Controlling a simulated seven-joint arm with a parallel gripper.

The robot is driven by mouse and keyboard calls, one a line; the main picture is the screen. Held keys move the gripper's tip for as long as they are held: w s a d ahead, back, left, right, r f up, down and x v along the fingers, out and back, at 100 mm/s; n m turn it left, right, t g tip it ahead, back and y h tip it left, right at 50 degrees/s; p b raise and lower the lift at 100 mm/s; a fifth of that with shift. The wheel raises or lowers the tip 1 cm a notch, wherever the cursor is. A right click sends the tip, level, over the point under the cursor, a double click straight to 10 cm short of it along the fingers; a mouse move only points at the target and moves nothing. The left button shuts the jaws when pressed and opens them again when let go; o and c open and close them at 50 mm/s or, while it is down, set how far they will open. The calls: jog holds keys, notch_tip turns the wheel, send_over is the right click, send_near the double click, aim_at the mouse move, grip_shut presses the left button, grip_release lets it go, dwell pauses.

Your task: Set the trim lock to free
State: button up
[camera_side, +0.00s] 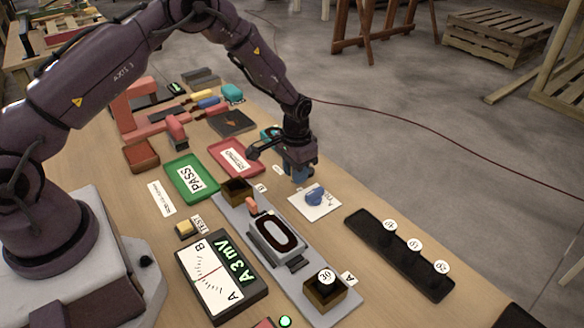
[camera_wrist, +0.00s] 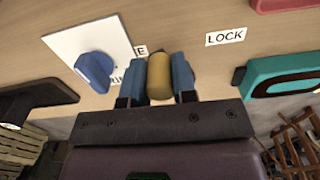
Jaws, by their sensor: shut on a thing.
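My gripper (camera_side: 298,176) is low over the table beside the white plate with the blue knob (camera_side: 315,196). In the wrist view its two blue fingers (camera_wrist: 158,78) are shut on a brass-coloured, rounded handle (camera_wrist: 159,76), which looks like the trim lock. A LOCK label (camera_wrist: 226,37) lies to the right of the handle, apart from it. Another label (camera_wrist: 141,50), ending in E, is just left of the handle, mostly hidden by a finger. In the side view the gripper hides the handle. What the handle is mounted on is hidden.
The blue knob in the wrist view (camera_wrist: 95,68) sits close left of the fingers. A teal device (camera_wrist: 285,82) lies to the right. A black tray (camera_side: 400,255) with round tags, the grey conveyor rail (camera_side: 300,300), a meter (camera_side: 222,278), and green PASS (camera_side: 190,172) and red (camera_side: 232,150) trays stand nearby.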

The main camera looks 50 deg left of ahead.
jog(key=shift+w+d+n, duration=0.15)
jog(key=shift+d+n, duration=0.25)
jog(key=shift+n, duration=0.6)
jog(key=o, duration=0.9)
jog(key=shift+r, duration=0.1)
notch_tip(320, 180, up, 13)
jog(key=shift+f, duration=0.1)
